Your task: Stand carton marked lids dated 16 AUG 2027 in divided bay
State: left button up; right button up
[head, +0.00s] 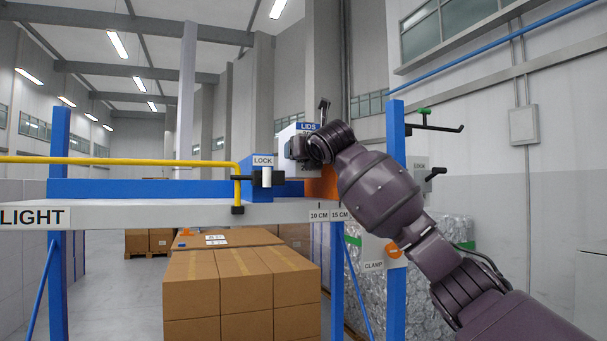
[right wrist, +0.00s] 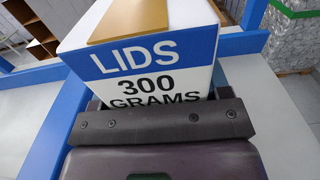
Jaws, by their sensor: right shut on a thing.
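The white carton with a blue LIDS band (head: 307,126) is at the right end of the raised shelf, partly behind my right gripper (head: 303,149). In the right wrist view the carton (right wrist: 141,58) reads LIDS and 300 GRAMS, with a tan strip on top; no date is readable. My right gripper (right wrist: 160,120) is shut on the carton's labelled side. The carton looks roughly upright. Blue dividing strips (right wrist: 52,124) show beside and behind it on the pale shelf surface. Whether its base touches the shelf is hidden. My left gripper is not in view.
The shelf (head: 130,215) has blue posts (head: 395,170), a yellow rail (head: 120,160) and a LOCK fitting (head: 263,162). An orange part (head: 322,185) is beside the gripper. Brown boxes (head: 240,285) stand below. A CLAMP tag (head: 373,266) hangs at right.

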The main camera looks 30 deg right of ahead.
aim_at(308, 172)
jog(key=shift+f, duration=2.55)
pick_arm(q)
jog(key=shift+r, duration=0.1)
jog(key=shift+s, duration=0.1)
pick_arm(e)
jog(key=o, duration=0.8)
jog(key=shift+f, duration=0.15)
jog(key=shift+s+a, duration=0.15)
jog(key=shift+s, duration=0.3)
pick_arm(q)
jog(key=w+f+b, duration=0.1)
jog(key=b, duration=0.2)
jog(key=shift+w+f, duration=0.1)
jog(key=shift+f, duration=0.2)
pick_arm(e)
jog(key=v, duration=1.1)
jog(key=shift+s, duration=0.1)
